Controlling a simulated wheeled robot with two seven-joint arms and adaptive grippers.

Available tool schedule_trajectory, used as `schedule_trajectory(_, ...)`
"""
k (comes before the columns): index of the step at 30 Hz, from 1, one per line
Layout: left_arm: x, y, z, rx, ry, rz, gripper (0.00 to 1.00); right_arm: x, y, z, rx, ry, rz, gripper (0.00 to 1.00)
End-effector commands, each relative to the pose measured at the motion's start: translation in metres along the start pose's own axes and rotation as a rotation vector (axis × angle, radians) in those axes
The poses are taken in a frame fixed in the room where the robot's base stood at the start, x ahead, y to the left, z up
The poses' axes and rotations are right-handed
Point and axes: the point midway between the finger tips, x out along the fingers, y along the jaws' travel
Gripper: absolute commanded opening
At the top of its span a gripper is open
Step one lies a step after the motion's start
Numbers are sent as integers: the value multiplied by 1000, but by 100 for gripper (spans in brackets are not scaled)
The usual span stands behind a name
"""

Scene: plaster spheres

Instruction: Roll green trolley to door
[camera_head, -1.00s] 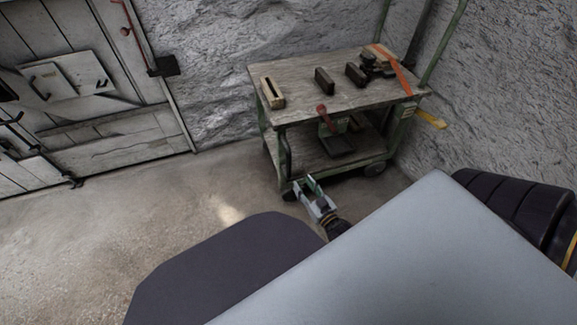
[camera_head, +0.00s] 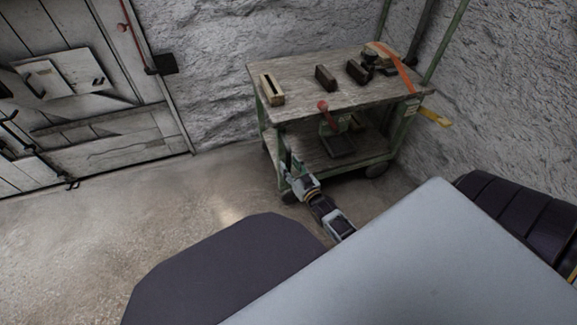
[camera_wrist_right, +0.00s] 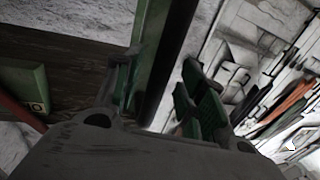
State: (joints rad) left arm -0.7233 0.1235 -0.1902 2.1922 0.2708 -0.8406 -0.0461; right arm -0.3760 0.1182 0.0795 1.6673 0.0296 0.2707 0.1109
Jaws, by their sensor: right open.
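The green trolley (camera_head: 300,105) stands against the rough wall, with a worn wooden top, a lower shelf and green metal legs. The wooden door (camera_head: 110,135) is at the left of the head view and looks shut. My right gripper (camera_head: 291,165) is open at the trolley's near left leg. In the right wrist view a green leg of the trolley (camera_wrist_right: 157,55) rises between the spread fingers of this gripper (camera_wrist_right: 160,92). I cannot tell whether either finger touches it. My left gripper is not in view.
Wooden and dark blocks (camera_head: 325,78) and an orange strap (camera_head: 397,72) lie on the trolley top. A green tool with a red knob (camera_head: 323,106) is on the lower shelf. Bare floor (camera_head: 180,205) lies between trolley and door. Rough walls (camera_head: 215,65) stand behind.

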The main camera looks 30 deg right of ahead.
Motion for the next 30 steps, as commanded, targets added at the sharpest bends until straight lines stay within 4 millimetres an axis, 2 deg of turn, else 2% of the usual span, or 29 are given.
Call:
schedule_trajectory(7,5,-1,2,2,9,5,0,15,0,0,0,1,0,41)
schedule_trajectory(18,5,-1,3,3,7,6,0,17,0,-1,0,1,0,41)
schedule_trajectory(28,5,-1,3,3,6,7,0,17,0,-1,0,1,0,0)
schedule_trajectory(30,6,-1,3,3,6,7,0,17,0,-1,0,1,0,0)
